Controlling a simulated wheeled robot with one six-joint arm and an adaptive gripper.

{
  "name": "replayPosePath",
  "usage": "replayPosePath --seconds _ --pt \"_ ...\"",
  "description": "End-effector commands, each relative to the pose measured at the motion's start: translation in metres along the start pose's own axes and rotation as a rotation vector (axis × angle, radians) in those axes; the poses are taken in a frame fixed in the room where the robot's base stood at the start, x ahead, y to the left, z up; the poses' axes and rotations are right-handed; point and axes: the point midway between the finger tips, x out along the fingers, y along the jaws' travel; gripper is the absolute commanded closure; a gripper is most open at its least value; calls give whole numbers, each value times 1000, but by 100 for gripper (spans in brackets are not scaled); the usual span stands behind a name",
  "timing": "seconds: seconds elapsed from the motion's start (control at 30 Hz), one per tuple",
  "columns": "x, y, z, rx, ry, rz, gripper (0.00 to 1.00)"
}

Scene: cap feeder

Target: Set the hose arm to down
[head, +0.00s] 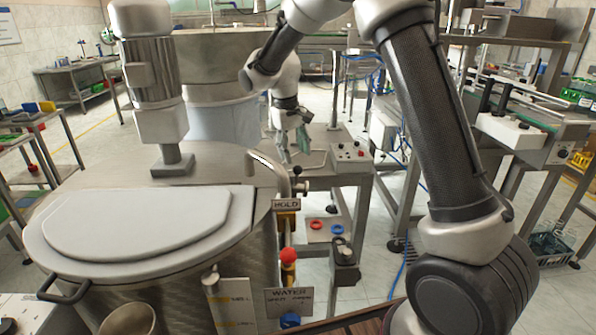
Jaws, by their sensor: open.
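My gripper (294,150) is in the middle of the head view, pointing down, with its greenish fingers apart and nothing seen between them. It is above and behind the right edge of the large steel tank's lid. A pale curved bar (268,164) at that edge, near a dark ball knob (297,170) and above a HOLD sign (286,204), may be the hose arm; I cannot tell for sure. My gripper appears apart from it. Whether the hose arm is up or down is not clear. A red ball knob (288,255) sits lower on the tank's side.
The steel tank (257,190) with its pale lid (150,222) and motor fills the left front. A WATER sign (289,301) hangs below. A conveyor (530,110) is at right.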

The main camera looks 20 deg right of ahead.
Motion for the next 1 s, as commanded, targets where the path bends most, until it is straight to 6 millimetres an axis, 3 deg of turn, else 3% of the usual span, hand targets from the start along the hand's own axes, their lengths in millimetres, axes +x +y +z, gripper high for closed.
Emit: replayPosePath --seconds 0.4,0.8,1.0 --pt "64 0 0 0 -4 1 51" --pt "75 0 0 0 -2 0 51" --pt "75 0 0 0 -2 0 85"
